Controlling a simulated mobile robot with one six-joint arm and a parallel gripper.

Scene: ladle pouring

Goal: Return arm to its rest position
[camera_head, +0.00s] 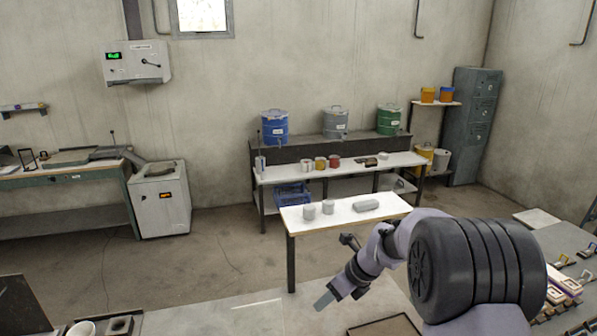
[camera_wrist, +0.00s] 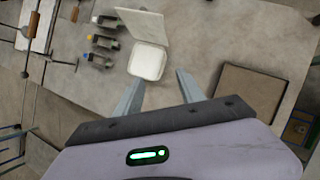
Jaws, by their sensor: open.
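My gripper (camera_head: 325,299) hangs at the end of my arm over the grey bench (camera_head: 222,317) in the front of the head view. In the wrist view my gripper (camera_wrist: 160,82) has its two grey fingers spread apart with nothing between them. The fingers point toward an open white box (camera_wrist: 148,62) with a raised lid, lying on the bench top; I cannot tell how far above it they are. My arm reaches forward from the lower right of the head view and is bent. No ladle can be made out.
A dark-rimmed brown tray (camera_wrist: 248,93) lies right of the fingers in the wrist view. Several small clamp-like items (camera_wrist: 103,40) lie to the left. Beyond the bench, a white table (camera_head: 345,215) holds grey containers. Bare floor (camera_head: 225,255) lies left of that table.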

